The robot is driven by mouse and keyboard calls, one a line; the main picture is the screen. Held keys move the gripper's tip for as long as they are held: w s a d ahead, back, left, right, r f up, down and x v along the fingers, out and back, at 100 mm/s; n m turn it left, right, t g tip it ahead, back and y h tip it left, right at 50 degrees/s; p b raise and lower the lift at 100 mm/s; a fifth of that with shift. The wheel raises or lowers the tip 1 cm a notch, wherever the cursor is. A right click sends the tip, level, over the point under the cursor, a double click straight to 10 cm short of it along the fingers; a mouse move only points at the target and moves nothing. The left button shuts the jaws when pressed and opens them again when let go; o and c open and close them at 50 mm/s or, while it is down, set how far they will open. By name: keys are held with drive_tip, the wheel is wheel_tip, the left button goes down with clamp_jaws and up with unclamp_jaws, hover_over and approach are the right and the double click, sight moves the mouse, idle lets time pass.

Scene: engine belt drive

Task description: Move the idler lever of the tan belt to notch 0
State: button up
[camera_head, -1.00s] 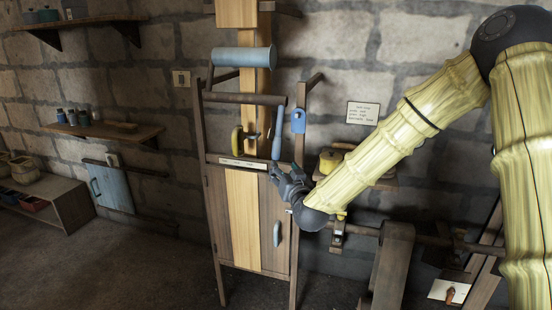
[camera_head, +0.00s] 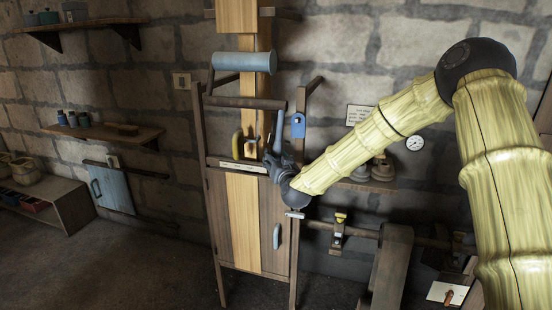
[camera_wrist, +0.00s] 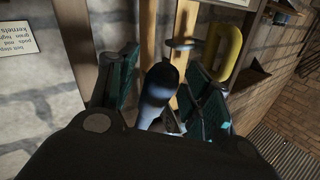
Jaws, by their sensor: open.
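The tan belt (camera_head: 243,222) runs vertically through a dark wooden frame, under a blue-grey roller (camera_head: 244,62). A blue-grey lever handle (camera_head: 280,128) stands near the right post of the frame, at the right of a pale marked strip (camera_head: 243,166). I cannot read its notch marks. My gripper (camera_head: 274,162) is open at the lower part of this handle. In the wrist view, the rounded blue-grey handle (camera_wrist: 158,84) lies between the two open fingers (camera_wrist: 160,92). I cannot tell whether either finger touches it. The lever's lower end is hidden.
A yellow handle (camera_head: 237,145) is left of the lever; it also shows beyond the right finger in the wrist view (camera_wrist: 223,55). A blue tag (camera_head: 298,125) hangs on the right post. A horizontal shaft (camera_head: 360,231) runs at the lower right. Floor at left is clear.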

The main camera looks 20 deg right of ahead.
drive_tip(key=shift+w, duration=0.1)
clamp_jaws()
drive_tip(key=shift+w+d+f+t+b, duration=0.35)
drive_tip(key=shift+w+f+b, duration=0.15)
drive_tip(key=shift+b, duration=0.75)
drive_tip(key=w+d+n+t+y+b, duration=0.1)
drive_tip(key=w+d+n+t+b, duration=0.2)
drive_tip(key=b, duration=0.6)
drive_tip(key=shift+w+d, duration=0.35)
drive_tip(key=shift+w, duration=0.75)
drive_tip(key=shift+t, duration=0.25)
